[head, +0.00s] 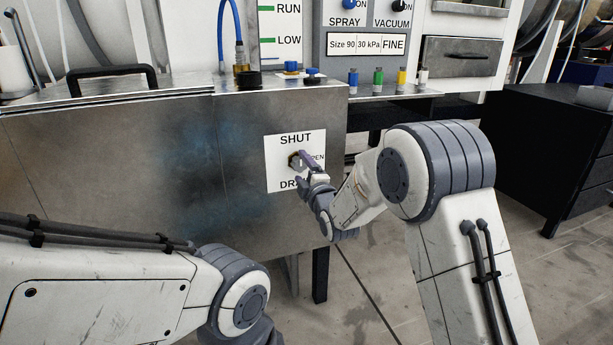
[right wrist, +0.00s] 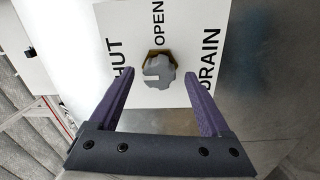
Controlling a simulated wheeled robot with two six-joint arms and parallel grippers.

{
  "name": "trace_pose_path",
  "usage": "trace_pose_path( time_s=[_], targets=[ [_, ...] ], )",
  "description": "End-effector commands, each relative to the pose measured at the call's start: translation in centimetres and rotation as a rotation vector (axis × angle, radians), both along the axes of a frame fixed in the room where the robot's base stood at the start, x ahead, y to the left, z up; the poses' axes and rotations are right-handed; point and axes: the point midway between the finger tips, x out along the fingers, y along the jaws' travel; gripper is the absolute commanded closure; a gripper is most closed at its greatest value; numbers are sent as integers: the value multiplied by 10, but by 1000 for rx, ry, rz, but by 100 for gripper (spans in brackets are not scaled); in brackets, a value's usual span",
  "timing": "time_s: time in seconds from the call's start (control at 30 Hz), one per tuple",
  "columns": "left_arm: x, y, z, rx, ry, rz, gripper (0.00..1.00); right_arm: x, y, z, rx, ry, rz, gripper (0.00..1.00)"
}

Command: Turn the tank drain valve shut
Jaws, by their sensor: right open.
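The drain valve is a grey lobed knob (right wrist: 160,72) on a brass-coloured hexagonal base, set on a white plate (head: 280,172) on the tank's front (head: 120,160). The plate reads SHUT at the top, OPEN at the right and DRAIN below. In the right wrist view, a pale notch-like mark is on the knob's side facing SHUT. My right gripper (head: 306,163) is open, its purple fingers on either side of the knob in the right wrist view (right wrist: 159,77).
A black handle (head: 112,72) is on the tank's lid. A control panel (head: 366,42) with SPRAY and VACUUM knobs stands behind, above a ledge with several coloured fittings (head: 377,78). A black cabinet (head: 550,150) stands at right. The floor between is mostly clear.

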Motion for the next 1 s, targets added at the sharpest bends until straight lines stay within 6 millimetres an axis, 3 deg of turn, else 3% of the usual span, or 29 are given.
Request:
trace_pose_path(
  time_s=[0.53, 0.7, 1.0],
  targets=[
    [0, 0, 24, 0, 0, 0, 50, -85, -28, -2, -2, 3, 0, 19],
    [0, 0, 25, 0, 0, 0, 50, -95, -31, -2, -1, 0, 0, 19],
    [0, 0, 25, 0, 0, 0, 50, -96, -31, -3, 0, 1, 1, 19]
  ],
)
